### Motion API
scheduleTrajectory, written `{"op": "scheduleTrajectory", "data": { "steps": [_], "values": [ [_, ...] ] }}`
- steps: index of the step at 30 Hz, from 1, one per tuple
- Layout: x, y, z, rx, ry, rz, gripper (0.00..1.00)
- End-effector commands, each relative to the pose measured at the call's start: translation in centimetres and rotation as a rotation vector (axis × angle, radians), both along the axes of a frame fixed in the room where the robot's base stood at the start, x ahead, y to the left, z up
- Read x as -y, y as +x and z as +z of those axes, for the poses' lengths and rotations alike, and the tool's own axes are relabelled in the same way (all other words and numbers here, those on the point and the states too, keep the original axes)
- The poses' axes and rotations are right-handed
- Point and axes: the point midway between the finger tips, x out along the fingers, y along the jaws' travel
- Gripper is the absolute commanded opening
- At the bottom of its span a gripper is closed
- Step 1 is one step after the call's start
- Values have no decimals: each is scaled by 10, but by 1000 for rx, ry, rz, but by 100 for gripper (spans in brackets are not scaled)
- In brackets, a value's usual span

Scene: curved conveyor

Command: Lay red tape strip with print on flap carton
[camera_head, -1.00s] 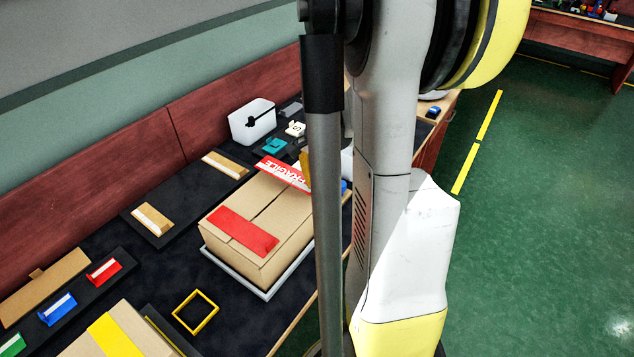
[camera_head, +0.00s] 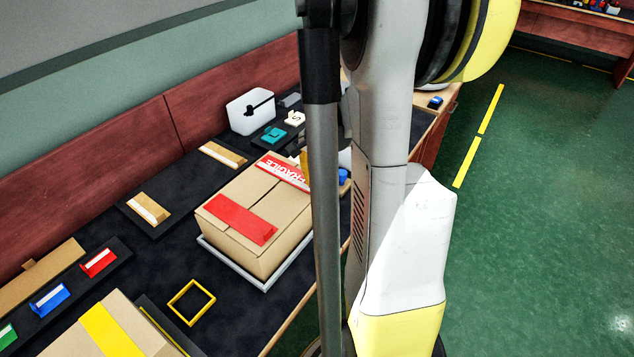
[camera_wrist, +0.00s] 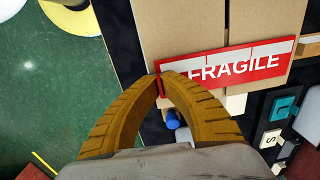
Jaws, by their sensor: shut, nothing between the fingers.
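The flap carton (camera_head: 225,245) is closed, with its flap seam showing on top. A plain red strip (camera_head: 241,219) lies across its near end. The red strip with white FRAGILE print (camera_head: 285,171) lies across the carton's far end, at the top edge. In the wrist view, the printed strip (camera_wrist: 225,66) lies along the carton's edge (camera_wrist: 190,30). My gripper (camera_wrist: 160,78) is shut, with its brown ribbed fingertips together at the strip's left end. In the head view, the gripper is mostly hidden behind my arm.
The carton sits on a grey tray (camera_head: 222,258) on the dark bench. A yellow square frame (camera_head: 191,302), a yellow-taped carton (camera_head: 112,333) and coloured holders stand nearby. A white bin (camera_head: 250,112) and small teal and white parts stand behind. Green floor is clear at right.

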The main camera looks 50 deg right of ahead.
Motion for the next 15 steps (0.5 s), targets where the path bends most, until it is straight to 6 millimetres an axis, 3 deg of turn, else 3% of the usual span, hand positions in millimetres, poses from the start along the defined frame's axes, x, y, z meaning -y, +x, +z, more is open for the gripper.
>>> {"op": "scheduleTrajectory", "data": {
  "steps": [1,3,15],
  "values": [
    [0,0,0,0,0,0,11],
    [0,0,0,0,0,0,31],
    [0,0,8,0,0,0,31]
  ]
}}
